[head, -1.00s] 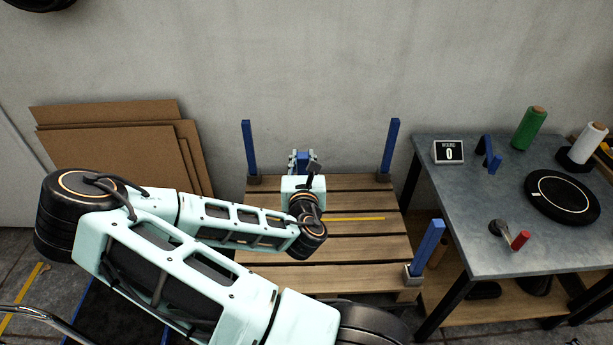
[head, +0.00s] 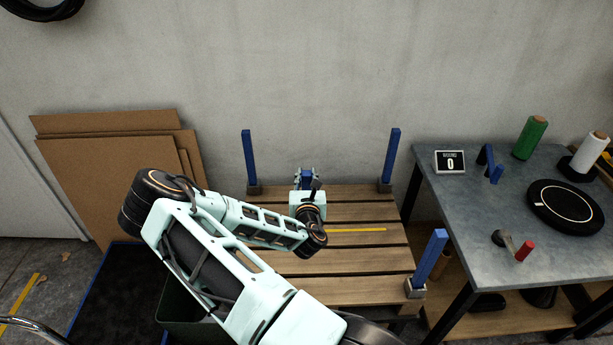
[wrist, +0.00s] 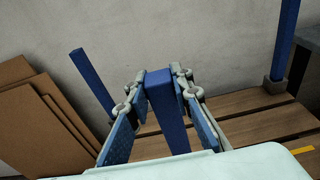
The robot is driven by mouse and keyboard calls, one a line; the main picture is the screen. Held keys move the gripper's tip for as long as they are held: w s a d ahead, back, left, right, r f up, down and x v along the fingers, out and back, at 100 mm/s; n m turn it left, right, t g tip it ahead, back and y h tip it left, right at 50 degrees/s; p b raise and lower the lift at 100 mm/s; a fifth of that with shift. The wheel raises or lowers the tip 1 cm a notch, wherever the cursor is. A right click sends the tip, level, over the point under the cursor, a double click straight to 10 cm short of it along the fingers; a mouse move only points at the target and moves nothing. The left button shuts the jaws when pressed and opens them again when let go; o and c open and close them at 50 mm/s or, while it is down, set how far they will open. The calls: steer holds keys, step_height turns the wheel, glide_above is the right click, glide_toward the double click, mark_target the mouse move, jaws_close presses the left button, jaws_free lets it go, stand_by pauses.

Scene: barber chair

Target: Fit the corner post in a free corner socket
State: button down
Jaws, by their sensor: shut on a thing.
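My gripper (head: 306,176) is shut on a blue corner post (wrist: 170,112), which stands upright between the pads in the wrist view. In the head view it is over the back part of the wooden pallet (head: 365,262), and the post's lower end is hidden. Blue posts stand in grey sockets at the back left (head: 249,158), back right (head: 391,156) and front right (head: 431,256) of the pallet. The wrist view shows two standing posts, left (wrist: 92,84) and right (wrist: 286,38). The front left corner is hidden behind my arm.
A grey worktable (head: 465,215) stands to the right with a counter display (head: 450,162), a black disc (head: 566,206), spools and a red-handled tool. Cardboard sheets (head: 105,170) lean on the wall at left. A dark bin (head: 185,322) is partly behind my arm.

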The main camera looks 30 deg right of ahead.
steer(key=shift+f+b, duration=0.1)
steer(key=shift+b, duration=0.2)
steer(key=c, duration=1.7)
jaws_free()
